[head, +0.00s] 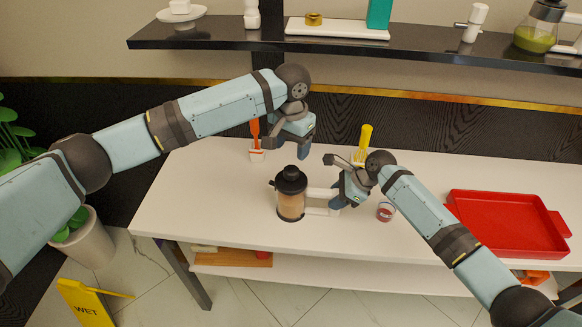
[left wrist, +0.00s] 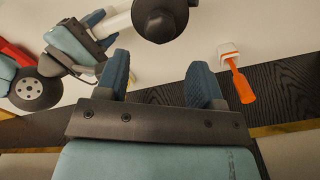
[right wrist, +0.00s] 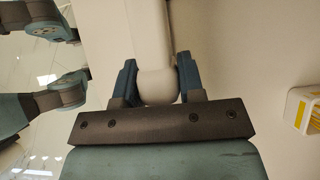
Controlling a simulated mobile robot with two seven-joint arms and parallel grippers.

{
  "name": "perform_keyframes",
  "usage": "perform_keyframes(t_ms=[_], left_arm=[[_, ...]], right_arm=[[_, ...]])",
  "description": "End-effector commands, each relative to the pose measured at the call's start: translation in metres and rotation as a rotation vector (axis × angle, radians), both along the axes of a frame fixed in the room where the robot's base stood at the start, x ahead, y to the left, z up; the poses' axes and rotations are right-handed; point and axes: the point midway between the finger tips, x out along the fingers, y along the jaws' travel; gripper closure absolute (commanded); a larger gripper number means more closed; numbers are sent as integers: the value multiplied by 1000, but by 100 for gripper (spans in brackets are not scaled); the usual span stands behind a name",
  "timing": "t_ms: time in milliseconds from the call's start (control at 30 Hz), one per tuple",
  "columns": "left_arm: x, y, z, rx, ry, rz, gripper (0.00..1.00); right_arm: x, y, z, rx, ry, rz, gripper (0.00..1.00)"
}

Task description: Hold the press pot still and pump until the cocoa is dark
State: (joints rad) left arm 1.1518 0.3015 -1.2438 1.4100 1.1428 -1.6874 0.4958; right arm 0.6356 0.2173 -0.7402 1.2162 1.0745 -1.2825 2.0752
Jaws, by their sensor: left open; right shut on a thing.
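The press pot (head: 291,203) stands upright on the white counter, with a black lid and knob and light brown cocoa inside. Its white handle (head: 321,193) points right. My right gripper (head: 336,198) is shut on that handle; in the right wrist view the white handle (right wrist: 156,86) sits between its fingers. My left gripper (head: 304,148) is open and empty, above and behind the pot. In the left wrist view the black lid (left wrist: 160,18) shows beyond the open fingers (left wrist: 162,88), apart from them.
An orange-handled brush (head: 256,138) and a yellow-handled tool (head: 363,143) stand at the counter's back. A small red-and-white cup (head: 385,211) is near my right arm. A red tray (head: 508,223) lies at right. A dark shelf (head: 420,42) runs above. The counter's left part is clear.

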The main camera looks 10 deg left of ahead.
Motion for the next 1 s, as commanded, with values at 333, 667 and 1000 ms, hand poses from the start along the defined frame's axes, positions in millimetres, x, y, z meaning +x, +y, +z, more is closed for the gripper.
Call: perform_keyframes(t_ms=[333, 667, 1000], left_arm=[[0, 0, -48, 0, 1, 0, 38], [0, 0, -81, -1, 0, -1, 38], [0, 0, -86, -2, -1, -2, 38]], right_arm=[[-4, -2, -9, -10, 11, 3, 100], [-4, -2, -9, -11, 11, 3, 100], [-4, -2, -9, -11, 11, 3, 100]])
